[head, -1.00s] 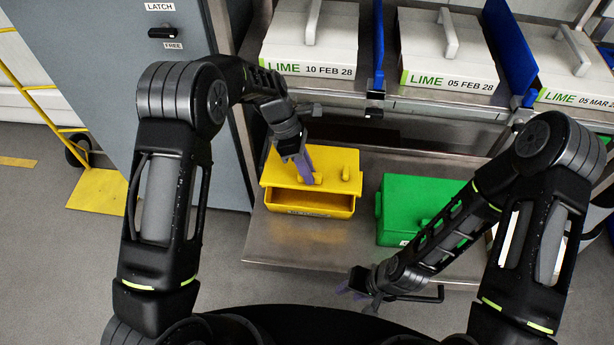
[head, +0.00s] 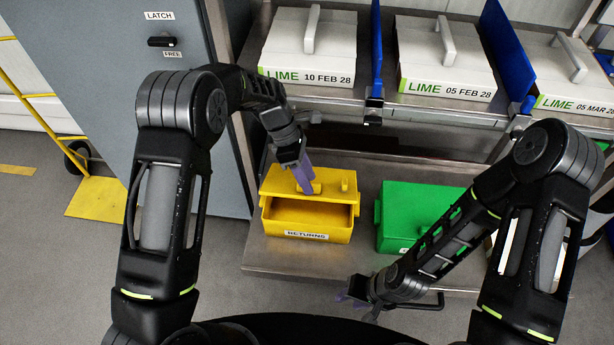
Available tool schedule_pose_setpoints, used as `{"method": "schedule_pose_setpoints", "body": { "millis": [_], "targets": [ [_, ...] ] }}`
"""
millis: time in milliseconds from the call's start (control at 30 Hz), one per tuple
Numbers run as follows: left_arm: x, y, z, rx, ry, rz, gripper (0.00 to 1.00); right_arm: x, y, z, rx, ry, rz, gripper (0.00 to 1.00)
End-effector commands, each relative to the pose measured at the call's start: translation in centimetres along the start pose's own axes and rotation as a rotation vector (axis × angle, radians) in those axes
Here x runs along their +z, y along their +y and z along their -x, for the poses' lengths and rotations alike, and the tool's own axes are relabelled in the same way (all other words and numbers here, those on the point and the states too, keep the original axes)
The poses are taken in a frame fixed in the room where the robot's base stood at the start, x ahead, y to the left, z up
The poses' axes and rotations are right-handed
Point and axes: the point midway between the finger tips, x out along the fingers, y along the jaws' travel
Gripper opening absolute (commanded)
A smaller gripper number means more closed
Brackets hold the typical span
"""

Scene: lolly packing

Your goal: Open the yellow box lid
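The yellow box (head: 335,228) with a "RETURNS" label stands on the steel shelf. Its yellow lid (head: 328,188) is tilted up, with the front edge raised and a gap showing the inside of the box.
A green box (head: 400,200) stands right of the yellow one, partly behind my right arm. White LIME boxes (head: 308,70) sit on the shelf above, with blue dividers (head: 376,50). A grey cabinet (head: 140,90) is at left.

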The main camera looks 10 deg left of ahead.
Motion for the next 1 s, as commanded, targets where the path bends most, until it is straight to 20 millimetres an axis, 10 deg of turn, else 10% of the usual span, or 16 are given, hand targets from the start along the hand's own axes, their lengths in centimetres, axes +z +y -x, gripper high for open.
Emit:
{"method": "schedule_pose_setpoints", "body": {
  "millis": [600,1000],
  "targets": [
    [0.0,0.1,7.1,0.002,-0.001,-0.001,0.4,-0.2,0.3,-1.2,-0.004,0.004,0.003,0.36],
    [0.0,0.0,7.8,0.0,0.0,0.0,0.36,-0.2,0.3,-1.2,-0.004,0.004,0.003,0.36]
  ]
}}
